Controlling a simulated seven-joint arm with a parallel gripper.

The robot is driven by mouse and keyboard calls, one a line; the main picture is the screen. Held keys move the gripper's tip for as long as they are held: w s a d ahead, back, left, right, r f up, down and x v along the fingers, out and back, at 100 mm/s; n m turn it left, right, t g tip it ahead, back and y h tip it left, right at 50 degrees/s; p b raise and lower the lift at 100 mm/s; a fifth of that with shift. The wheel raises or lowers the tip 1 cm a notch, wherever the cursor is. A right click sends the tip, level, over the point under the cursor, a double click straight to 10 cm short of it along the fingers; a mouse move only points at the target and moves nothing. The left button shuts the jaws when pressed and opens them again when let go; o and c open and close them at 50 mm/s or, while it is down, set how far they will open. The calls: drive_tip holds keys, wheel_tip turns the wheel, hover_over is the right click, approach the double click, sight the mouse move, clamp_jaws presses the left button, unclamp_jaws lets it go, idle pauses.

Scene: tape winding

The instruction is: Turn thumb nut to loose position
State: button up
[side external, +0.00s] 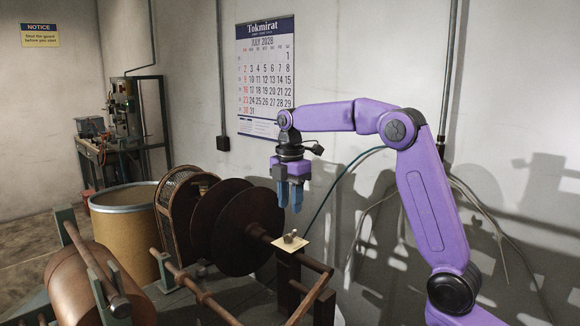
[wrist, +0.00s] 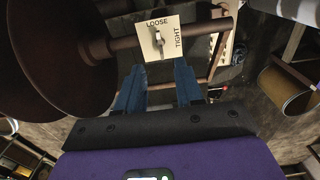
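The thumb nut (side external: 291,236) is a small metal winged piece on a cream label plate (side external: 281,245), beside the shaft of the dark discs. In the wrist view the nut (wrist: 159,42) sits mid-plate, its long side running roughly up and down. The plate (wrist: 146,50) reads LOOSE along its top edge and TIGHT along its right edge. I cannot tell which word the nut marks. My gripper (side external: 290,207) points down above the plate, apart from the nut. In the wrist view its blue fingers (wrist: 157,75) are spread with nothing between them.
Large dark brown discs (side external: 250,230) stand just left of the plate, and a disc (wrist: 50,50) fills the wrist view's upper left. A metal rod (side external: 300,258) runs beside the plate. A tan drum (side external: 125,225) stands further left. The air above the nut is clear.

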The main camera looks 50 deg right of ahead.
wheel_tip(320, 180, up, 10)
drive_tip(key=shift+f, duration=0.2)
idle(0.7)
drive_tip(key=s+a+f+m, duration=0.1)
drive_tip(key=s+a+f, duration=0.3)
drive_tip(key=s+a, duration=0.35)
drive_tip(key=s+a+f+m, duration=0.2)
drive_tip(key=s+a+f, duration=0.2)
drive_tip(key=s+a, duration=0.3)
drive_tip(key=s+d+f, duration=0.1)
drive_tip(key=s+f, duration=0.2)
drive_tip(key=s, duration=0.4)
drive_tip(key=s+d+f+m, duration=0.1)
drive_tip(key=s+d+f, duration=0.1)
drive_tip(key=s+f, duration=0.2)
drive_tip(key=s+d+f+m, duration=0.1)
drive_tip(key=s+f, duration=0.3)
drive_tip(key=s, duration=0.7)
drive_tip(key=shift+d+f, duration=0.25)
drive_tip(key=shift+d, duration=0.1)
